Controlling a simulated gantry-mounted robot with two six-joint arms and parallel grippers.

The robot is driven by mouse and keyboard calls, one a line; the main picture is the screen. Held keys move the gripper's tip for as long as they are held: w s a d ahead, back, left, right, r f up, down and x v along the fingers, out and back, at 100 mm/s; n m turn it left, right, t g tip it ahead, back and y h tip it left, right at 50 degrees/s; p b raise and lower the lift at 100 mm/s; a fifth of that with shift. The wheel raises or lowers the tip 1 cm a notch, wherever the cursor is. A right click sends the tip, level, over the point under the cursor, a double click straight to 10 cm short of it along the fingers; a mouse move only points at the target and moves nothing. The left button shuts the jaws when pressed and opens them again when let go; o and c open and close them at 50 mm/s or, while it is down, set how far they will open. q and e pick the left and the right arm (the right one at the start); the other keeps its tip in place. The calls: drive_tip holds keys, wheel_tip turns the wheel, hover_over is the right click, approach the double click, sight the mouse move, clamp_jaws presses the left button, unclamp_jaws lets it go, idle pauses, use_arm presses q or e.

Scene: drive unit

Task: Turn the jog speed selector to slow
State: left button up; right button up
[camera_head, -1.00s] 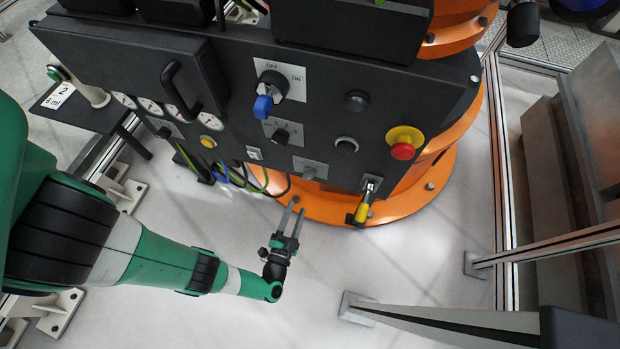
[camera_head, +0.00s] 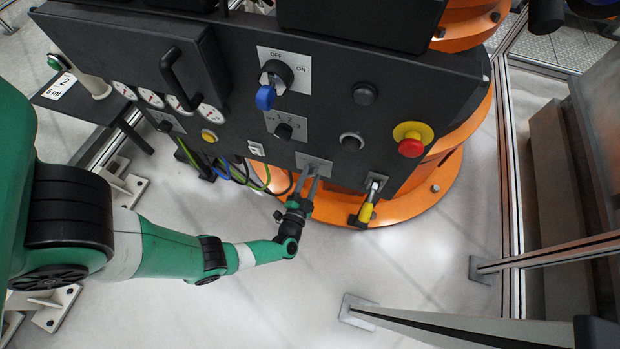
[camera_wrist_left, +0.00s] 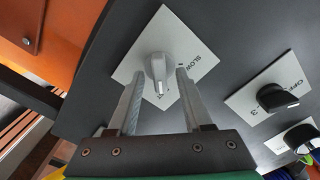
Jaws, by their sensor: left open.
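The jog speed selector (camera_wrist_left: 157,68) is a light grey knob on a white plate marked SLOW (camera_wrist_left: 192,52) in the left wrist view. Its pointer end is toward the gripper, with more marks beside it partly hidden by a finger. In the head view its plate (camera_head: 314,161) is low on the dark panel. My left gripper (camera_head: 309,183) points up at this plate, just below it. In the left wrist view the open fingers (camera_wrist_left: 160,82) stand one on each side of the knob's lower end, with visible gaps. My right gripper is not in view.
Above on the panel (camera_head: 235,130) are a black 1-2-3 selector (camera_head: 284,131) and an OFF/ON switch with a blue padlock (camera_head: 266,97). To the right are a red emergency stop (camera_head: 410,147) and a yellow-handled part (camera_head: 366,208). Cables hang at left below the panel.

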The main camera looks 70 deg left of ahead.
use_arm(q)
clamp_jaws()
drive_tip(key=shift+n, duration=0.3)
idle(0.4)
drive_tip(key=n, duration=0.3)
drive_tip(key=shift+r+n, duration=0.1)
drive_tip(key=shift+n, duration=0.3)
drive_tip(key=n, duration=0.4)
drive_tip(key=shift+s+a, duration=0.1)
drive_tip(key=shift+s, duration=0.05)
drive_tip(key=n, duration=0.5)
drive_tip(key=shift+b, duration=0.4)
drive_tip(key=n, duration=0.4)
drive_tip(key=shift+s+a, duration=0.1)
drive_tip(key=shift+n, duration=0.3)
